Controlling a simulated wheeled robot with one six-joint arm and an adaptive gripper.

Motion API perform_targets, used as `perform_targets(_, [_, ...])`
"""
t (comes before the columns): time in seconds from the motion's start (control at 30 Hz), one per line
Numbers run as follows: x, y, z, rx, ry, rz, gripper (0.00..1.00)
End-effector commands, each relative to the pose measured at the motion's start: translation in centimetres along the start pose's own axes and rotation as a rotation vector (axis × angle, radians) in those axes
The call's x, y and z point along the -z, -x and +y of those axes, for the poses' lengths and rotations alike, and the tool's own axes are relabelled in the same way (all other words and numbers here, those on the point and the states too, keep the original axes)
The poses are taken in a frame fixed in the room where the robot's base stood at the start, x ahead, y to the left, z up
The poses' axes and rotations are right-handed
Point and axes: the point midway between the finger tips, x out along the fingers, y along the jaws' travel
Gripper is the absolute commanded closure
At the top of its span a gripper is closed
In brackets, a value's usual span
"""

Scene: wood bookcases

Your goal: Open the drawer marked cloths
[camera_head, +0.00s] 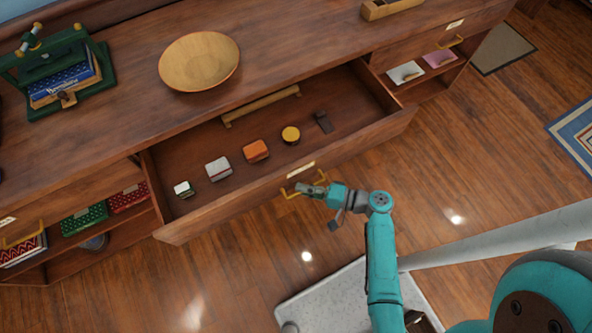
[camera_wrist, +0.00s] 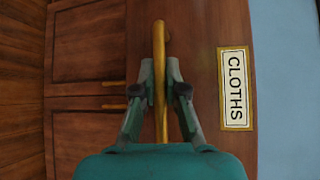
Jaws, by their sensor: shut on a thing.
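The middle drawer (camera_head: 222,206) is pulled well out of the wooden bookcase in the head view. In the wrist view its front (camera_wrist: 207,40) bears a label (camera_wrist: 235,88) that reads CLOTHS. My gripper (camera_head: 303,189) is at the brass handle (camera_head: 287,193) on the drawer front. In the wrist view my gripper (camera_wrist: 160,88) has one finger on each side of the brass bar (camera_wrist: 159,48) and is shut on it. Inside the drawer are a small white-topped box (camera_head: 184,189), a grey-white box (camera_head: 218,168), an orange box (camera_head: 256,150), a yellow round thing (camera_head: 291,134) and a dark item (camera_head: 323,121).
A wooden bowl (camera_head: 199,61) and a green stand with books (camera_head: 60,75) are on top of the bookcase. Bare wood floor (camera_head: 470,150) lies in front.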

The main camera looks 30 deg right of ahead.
Motion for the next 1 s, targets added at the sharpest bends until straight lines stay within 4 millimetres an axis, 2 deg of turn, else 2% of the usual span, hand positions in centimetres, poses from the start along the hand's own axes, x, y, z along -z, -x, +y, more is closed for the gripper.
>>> perform_targets(0.23, [-1.4,1.5,0.4,0.000,-0.001,0.001,1.00])
perform_targets(0.67, [-1.6,1.7,0.5,-0.001,0.000,0.001,1.00])
perform_targets(0.7, [-1.6,1.6,0.5,-0.001,0.000,0.001,0.81])
perform_targets(0.77, [-1.6,1.6,0.5,-0.001,0.000,0.001,0.66])
perform_targets(0.8, [-1.6,1.6,0.5,-0.001,0.000,0.001,0.63])
perform_targets(1.0, [-1.6,1.6,0.5,0.000,0.000,0.000,0.63])
